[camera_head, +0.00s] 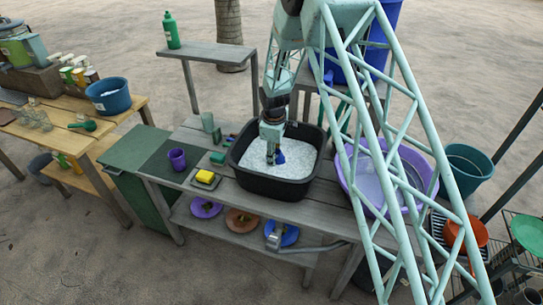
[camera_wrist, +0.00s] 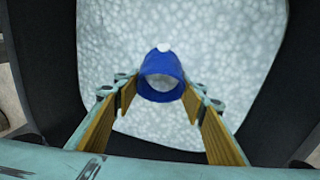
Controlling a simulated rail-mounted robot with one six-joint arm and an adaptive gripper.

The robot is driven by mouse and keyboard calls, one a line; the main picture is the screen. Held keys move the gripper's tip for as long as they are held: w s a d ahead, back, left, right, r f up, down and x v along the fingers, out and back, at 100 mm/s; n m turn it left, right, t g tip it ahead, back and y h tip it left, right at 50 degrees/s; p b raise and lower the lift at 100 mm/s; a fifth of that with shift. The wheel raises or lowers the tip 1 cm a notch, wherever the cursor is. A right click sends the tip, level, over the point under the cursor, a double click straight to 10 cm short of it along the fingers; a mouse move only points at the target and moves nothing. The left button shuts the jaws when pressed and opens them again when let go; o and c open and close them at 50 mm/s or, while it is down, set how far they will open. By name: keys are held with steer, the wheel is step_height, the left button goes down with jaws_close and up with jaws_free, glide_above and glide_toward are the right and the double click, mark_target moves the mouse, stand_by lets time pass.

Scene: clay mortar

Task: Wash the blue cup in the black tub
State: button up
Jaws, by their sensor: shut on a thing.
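The black tub (camera_head: 270,187) stands on the grey wooden bench and holds white, foamy water (camera_head: 300,160). The blue cup (camera_head: 280,157) is inside the tub at my gripper (camera_head: 272,158). In the wrist view the blue cup (camera_wrist: 161,70) sits between the yellow-padded fingers of my gripper (camera_wrist: 158,98), with its round opening facing the camera and foam behind it. A white fleck shows at its far edge. My gripper is shut on the cup. I cannot tell how deep the cup sits in the foam.
A yellow sponge (camera_head: 205,177), a purple cup (camera_head: 177,159) and a grey-green cup (camera_head: 207,122) stand left of the tub. A purple basin (camera_head: 427,165) is close on its right, behind my arm. A green bottle (camera_head: 172,32) stands on a raised shelf.

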steer(key=shift+w+d, duration=0.1)
steer(key=shift+d, duration=0.6)
steer(key=shift+a, duration=0.2)
steer(key=shift+a+b, duration=0.3)
steer(key=shift+a, duration=1.15)
steer(key=shift+d, duration=0.1)
steer(key=shift+d, duration=0.75)
steer(key=shift+r, duration=0.1)
step_height(320, 180, up, 20)
steer(key=p, duration=0.8)
steer(key=shift+r, duration=0.25)
stand_by(1.5)
stand_by(1.3)
